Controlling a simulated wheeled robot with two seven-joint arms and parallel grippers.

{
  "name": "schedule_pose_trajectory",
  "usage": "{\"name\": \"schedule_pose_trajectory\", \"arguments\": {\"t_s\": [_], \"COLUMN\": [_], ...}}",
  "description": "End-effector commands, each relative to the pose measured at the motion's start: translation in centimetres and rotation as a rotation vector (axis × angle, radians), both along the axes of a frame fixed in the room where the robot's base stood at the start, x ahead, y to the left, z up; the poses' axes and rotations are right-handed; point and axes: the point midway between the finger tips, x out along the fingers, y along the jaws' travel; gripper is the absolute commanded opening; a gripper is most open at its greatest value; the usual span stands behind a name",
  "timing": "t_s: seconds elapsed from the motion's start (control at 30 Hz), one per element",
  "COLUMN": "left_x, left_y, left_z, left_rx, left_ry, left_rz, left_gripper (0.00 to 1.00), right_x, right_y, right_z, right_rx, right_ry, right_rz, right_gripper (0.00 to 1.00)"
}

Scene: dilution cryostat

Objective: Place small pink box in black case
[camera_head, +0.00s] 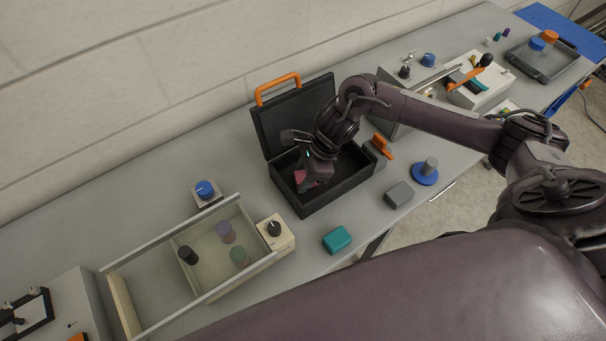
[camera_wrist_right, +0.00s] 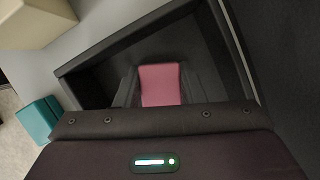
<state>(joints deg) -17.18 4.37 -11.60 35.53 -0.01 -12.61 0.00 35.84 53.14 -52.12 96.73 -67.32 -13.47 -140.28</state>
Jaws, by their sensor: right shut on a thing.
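The black case (camera_head: 318,205) stands open on the bench, with its lid (camera_head: 275,120) and orange handle raised at the back. My right gripper (camera_head: 304,182) reaches down inside the case opening at its left part. It is shut on the small pink box (camera_head: 299,177), which is mostly hidden by the fingers in the head view. In the right wrist view the pink box (camera_wrist_right: 160,84) sits between the two fingers, with the dark case interior around it. I cannot tell whether the box touches the case floor. My left gripper is not in view.
A teal block (camera_head: 337,240), a grey block (camera_head: 398,195) and a blue disc with a grey knob (camera_head: 425,173) lie in front and right of the case. An orange latch or clamp (camera_head: 382,147) is at its right side.

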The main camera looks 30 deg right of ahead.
Motion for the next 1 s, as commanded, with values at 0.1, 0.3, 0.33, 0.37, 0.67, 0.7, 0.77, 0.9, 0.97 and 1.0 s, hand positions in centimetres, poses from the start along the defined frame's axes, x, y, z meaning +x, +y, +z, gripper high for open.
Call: {"name": "schedule_pose_trajectory", "arguments": {"t_s": [0.1, 0.3, 0.33, 0.37, 0.67, 0.7, 0.77, 0.9, 0.97, 1.0], "left_x": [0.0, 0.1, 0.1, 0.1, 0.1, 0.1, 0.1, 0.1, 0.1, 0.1], "left_y": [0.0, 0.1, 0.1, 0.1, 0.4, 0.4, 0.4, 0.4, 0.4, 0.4], "left_z": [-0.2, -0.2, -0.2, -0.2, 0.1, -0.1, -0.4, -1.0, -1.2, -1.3], "left_rx": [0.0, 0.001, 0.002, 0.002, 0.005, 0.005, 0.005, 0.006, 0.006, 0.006], "left_ry": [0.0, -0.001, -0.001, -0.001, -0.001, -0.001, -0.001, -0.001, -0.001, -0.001], "left_rz": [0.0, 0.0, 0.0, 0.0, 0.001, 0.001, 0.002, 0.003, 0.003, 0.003], "left_gripper": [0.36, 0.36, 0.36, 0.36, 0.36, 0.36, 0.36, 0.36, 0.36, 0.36], "right_x": [0.0, 0.0, 0.0, 0.0, 0.0, 0.0, -0.2, -0.5, -0.6, -0.6], "right_y": [0.0, 0.0, 0.0, 0.0, -0.4, -0.7, -1.1, -2.3, -2.8, -3.1], "right_z": [-0.1, -0.1, -0.1, -0.1, 0.8, 1.4, 2.5, 5.4, 6.7, 7.4], "right_rx": [0.0, 0.0, 0.0, 0.0, -0.002, -0.002, -0.002, -0.003, -0.002, -0.001], "right_ry": [0.0, 0.0, 0.0, 0.0, -0.003, -0.004, -0.004, -0.005, -0.005, -0.005], "right_rz": [0.0, 0.0, 0.0, 0.0, 0.0, 0.001, 0.0, 0.001, 0.001, -0.001], "right_gripper": [0.42, 0.58, 0.58, 0.58, 0.58, 0.58, 0.58, 0.58, 0.58, 0.58]}}
